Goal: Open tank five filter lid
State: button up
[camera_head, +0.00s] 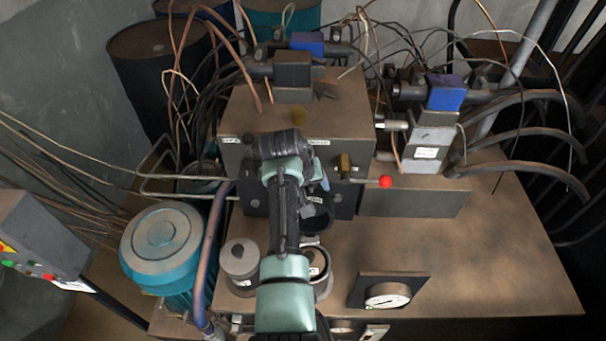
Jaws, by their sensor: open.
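A grey round cap with a raised knob (240,256) stands on the brown tank top (440,255), left of my arm. A second round fitting with a pale rim (322,285) is partly hidden behind my arm. A dark round opening or cup (318,222) lies beside my gripper. The small labels are too small to read, so I cannot tell which is the tank five filter lid. My gripper (312,205) hangs above the tank, in front of the brown block. Its jaws are open and mostly hidden by my wrist; I see nothing held.
A brown valve block (290,125) stands behind, with a red-knobbed lever (385,182) sticking out right. A teal motor (162,245) and a hose (214,255) are at left. A pressure gauge (388,296) is front right. The tank top's right side is clear.

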jog(key=b+v, duration=0.1)
jog(key=v, duration=1)
jog(key=shift+r, duration=0.25)
jog(key=shift+s+a, duration=0.1)
jog(key=shift+a, duration=0.05)
